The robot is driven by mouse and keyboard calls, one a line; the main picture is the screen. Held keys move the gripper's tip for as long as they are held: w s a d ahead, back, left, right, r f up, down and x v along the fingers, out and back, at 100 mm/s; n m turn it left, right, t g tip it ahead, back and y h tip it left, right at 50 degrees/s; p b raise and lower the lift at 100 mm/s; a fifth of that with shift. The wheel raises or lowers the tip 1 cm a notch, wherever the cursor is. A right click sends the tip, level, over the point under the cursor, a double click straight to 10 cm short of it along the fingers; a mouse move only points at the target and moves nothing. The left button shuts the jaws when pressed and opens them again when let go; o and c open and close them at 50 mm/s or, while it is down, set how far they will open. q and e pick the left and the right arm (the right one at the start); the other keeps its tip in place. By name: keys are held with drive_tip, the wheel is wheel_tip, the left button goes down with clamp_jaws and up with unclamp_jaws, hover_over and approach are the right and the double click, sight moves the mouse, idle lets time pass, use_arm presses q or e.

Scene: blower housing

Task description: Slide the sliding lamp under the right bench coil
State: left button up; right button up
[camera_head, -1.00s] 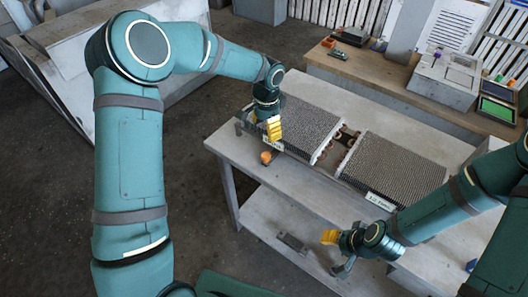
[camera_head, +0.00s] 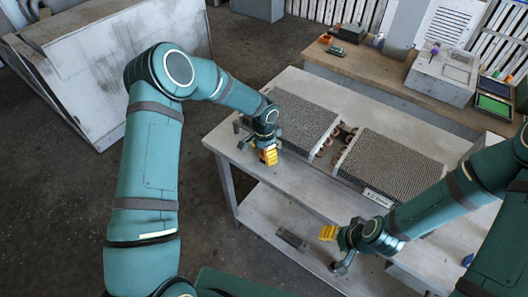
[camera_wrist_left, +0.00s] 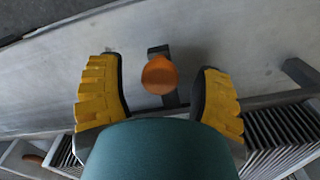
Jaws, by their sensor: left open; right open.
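An orange round knob (camera_wrist_left: 160,75) on a dark bar (camera_wrist_left: 161,52) shows in the left wrist view and appears to be the sliding lamp's handle. My left gripper (camera_head: 268,155) is at the front edge of the left coil (camera_head: 304,117). Its yellow fingers are open, one on each side of the knob in the left wrist view (camera_wrist_left: 160,83), with gaps to both. In the head view the gripper hides the knob. The right bench coil (camera_head: 390,166) lies to the right, with a label on its front. My right gripper (camera_head: 334,249) is open and empty in front of the bench.
The grey bench (camera_head: 320,195) has a bare front strip before the coils. Copper pipe bends (camera_head: 340,137) lie in the gap between them. A dark item (camera_head: 291,239) lies on the lower shelf. A wooden worktop (camera_head: 375,72) with boxes stands behind.

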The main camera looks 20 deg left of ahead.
use_arm(q)
clamp_jaws()
drive_tip(key=s+d+b, duration=0.2)
drive_tip(key=d, duration=0.4)
drive_tip(key=s+d+b, duration=0.3)
drive_tip(key=d, duration=0.4)
drive_tip(key=s+d+b, duration=0.2)
drive_tip(key=d, duration=0.4)
drive_tip(key=shift+s+d+f, duration=0.2)
drive_tip(key=shift+d+f, duration=0.05)
drive_tip(key=shift+d, duration=0.15)
drive_tip(key=s+d+b, duration=0.1)
drive_tip(key=s+d, duration=0.1)
drive_tip(key=d, duration=0.3)
drive_tip(key=s+d+b, duration=0.1)
drive_tip(key=d, duration=0.4)
drive_tip(key=s+d+b, duration=0.1)
drive_tip(key=s+d, duration=0.1)
drive_tip(key=d, duration=0.3)
drive_tip(key=shift+s+d+r, duration=0.1)
drive_tip(key=shift+s, duration=0.2)
drive_tip(key=shift+s+d, duration=0.15)
drive_tip(key=shift+d, duration=0.25)
drive_tip(key=shift+c, duration=1.7)
unclamp_jaws()
drive_tip(key=shift+d, duration=0.1)
drive_tip(key=o, duration=0.3)
drive_tip(key=shift+d, duration=0.15)
drive_tip(key=shift+o, duration=0.2)
drive_tip(key=shift+r, duration=0.1)
